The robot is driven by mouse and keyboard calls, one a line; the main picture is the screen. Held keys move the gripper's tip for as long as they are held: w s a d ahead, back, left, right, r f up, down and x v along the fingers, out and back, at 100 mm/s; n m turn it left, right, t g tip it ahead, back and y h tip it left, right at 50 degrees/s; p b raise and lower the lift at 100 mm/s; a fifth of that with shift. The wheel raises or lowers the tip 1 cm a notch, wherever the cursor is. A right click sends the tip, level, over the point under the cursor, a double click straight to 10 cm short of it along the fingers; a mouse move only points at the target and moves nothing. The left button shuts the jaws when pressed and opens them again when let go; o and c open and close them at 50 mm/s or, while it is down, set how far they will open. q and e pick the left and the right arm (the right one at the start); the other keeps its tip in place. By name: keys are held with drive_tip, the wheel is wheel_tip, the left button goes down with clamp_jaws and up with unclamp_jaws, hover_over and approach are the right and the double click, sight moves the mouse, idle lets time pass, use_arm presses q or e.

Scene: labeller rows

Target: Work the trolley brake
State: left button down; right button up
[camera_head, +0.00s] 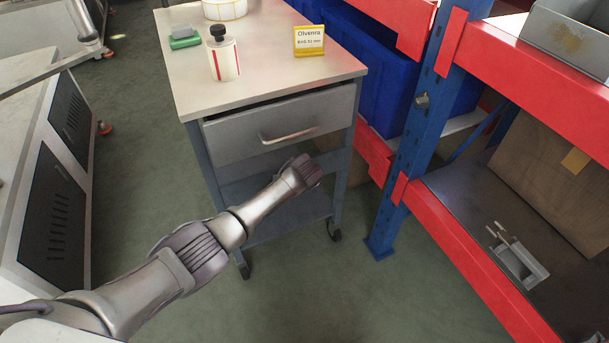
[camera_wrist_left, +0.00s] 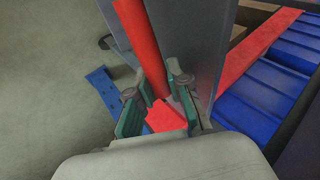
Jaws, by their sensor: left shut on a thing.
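The trolley (camera_head: 284,86) has a pale top, a shut grey drawer (camera_head: 285,128), a lower shelf and dark castors (camera_head: 335,230). My left arm reaches across in front of it, and my left gripper (camera_head: 312,172) is in front of its lower half, under the drawer. The fingers are hard to make out in the head view. In the left wrist view the green-padded fingers (camera_wrist_left: 158,107) are closed around the lower end of a red brake lever (camera_wrist_left: 143,45), beside a grey panel. The lever is hidden in the head view. My right gripper is not in view.
On the trolley top are a red-and-white bottle (camera_head: 223,60), a green-and-grey block (camera_head: 185,38), a label roll (camera_head: 225,8) and a yellow-framed card (camera_head: 309,41). A blue rack post (camera_head: 401,160) with red beams stands close on the right. Open floor lies left of the trolley.

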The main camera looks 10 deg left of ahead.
use_arm(q)
drive_tip(key=shift+d+f+g+y, duration=0.1)
drive_tip(key=shift+f+g+y, duration=0.2)
drive_tip(key=shift+f, duration=0.25)
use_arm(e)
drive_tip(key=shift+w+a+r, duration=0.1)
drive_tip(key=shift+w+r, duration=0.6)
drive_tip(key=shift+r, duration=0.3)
use_arm(q)
drive_tip(key=c, duration=1.1)
unclamp_jaws()
drive_tip(key=shift+r, duration=0.1)
drive_tip(key=shift+v, duration=3.85)
